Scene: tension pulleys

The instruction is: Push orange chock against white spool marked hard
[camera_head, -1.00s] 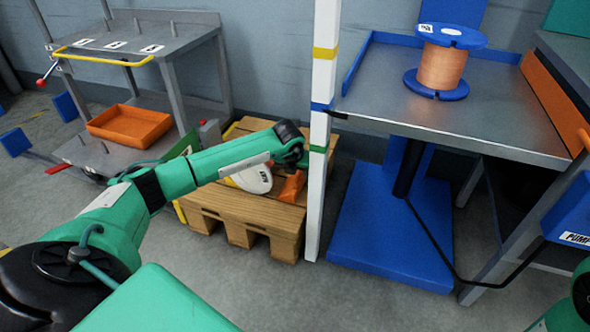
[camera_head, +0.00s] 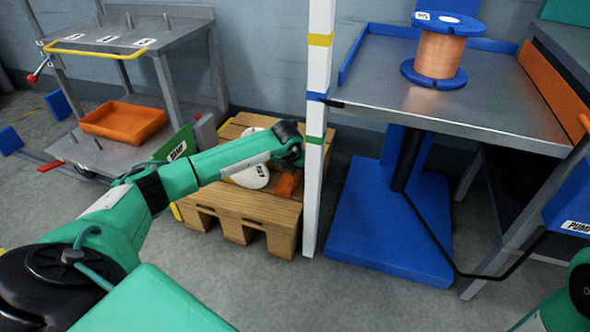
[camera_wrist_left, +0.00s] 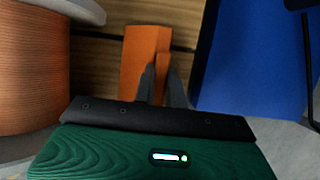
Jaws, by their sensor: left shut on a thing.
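The white spool (camera_head: 250,176) with a dark-lettered label lies on the wooden pallet (camera_head: 245,206); the lettering is too small to read surely. In the left wrist view its copper winding (camera_wrist_left: 32,65) and pale flange (camera_wrist_left: 85,10) fill the left side. The orange chock (camera_head: 287,184) sits on the pallet right of the spool. In the wrist view the chock (camera_wrist_left: 145,45) stands ahead of the fingers, with a strip of wood showing between it and the winding. My left gripper (camera_wrist_left: 160,82) is shut on the chock's near end. My right gripper is out of view.
A white post (camera_head: 316,150) with coloured bands stands just right of the chock. Beyond it are a blue base (camera_head: 385,225) and a metal table (camera_head: 490,105) bearing a blue-flanged copper spool (camera_head: 438,52). An orange tray (camera_head: 123,122) rests on the left rack's lower shelf.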

